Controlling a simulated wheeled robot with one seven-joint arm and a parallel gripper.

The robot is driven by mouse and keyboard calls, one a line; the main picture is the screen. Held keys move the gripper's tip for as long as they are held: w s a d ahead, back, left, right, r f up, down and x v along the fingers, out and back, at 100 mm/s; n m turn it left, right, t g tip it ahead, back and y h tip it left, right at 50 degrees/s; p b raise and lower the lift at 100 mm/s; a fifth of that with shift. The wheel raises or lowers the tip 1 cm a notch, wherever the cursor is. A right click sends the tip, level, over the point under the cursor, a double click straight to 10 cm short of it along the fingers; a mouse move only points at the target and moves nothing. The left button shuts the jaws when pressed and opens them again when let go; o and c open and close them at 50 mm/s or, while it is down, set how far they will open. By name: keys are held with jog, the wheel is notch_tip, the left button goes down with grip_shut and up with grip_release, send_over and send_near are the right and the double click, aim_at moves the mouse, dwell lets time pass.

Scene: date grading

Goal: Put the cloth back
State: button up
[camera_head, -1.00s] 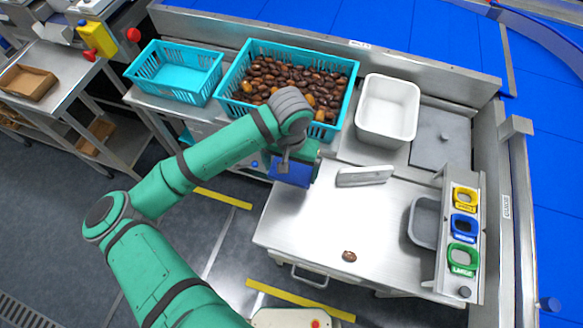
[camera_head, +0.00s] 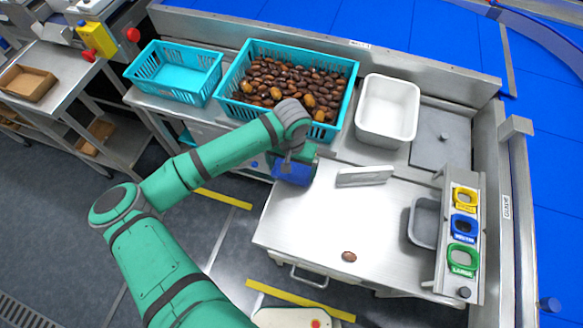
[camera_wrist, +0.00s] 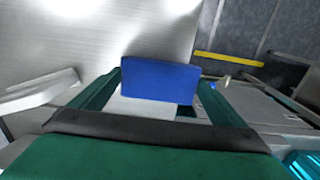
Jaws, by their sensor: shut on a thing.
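A blue folded cloth (camera_wrist: 160,81) is between the two fingers of my gripper (camera_wrist: 162,88) in the wrist view, and the gripper is shut on it. In the head view the blue cloth (camera_head: 292,172) shows below my wrist, at the left back edge of the steel table (camera_head: 315,220). My arm partly hides the gripper (camera_head: 298,156) there. I cannot tell whether the cloth touches the table or a holder.
A metal upright plate (camera_head: 364,176) stands just right of the cloth. A crate of dates (camera_head: 345,112), an empty teal crate (camera_head: 178,75) and a white bin (camera_head: 388,108) are behind. One date (camera_head: 348,256) lies in front. The table's middle is clear.

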jog(key=shift+f, duration=0.1)
jog(key=o, duration=0.7)
jog(key=shift+c, duration=0.2)
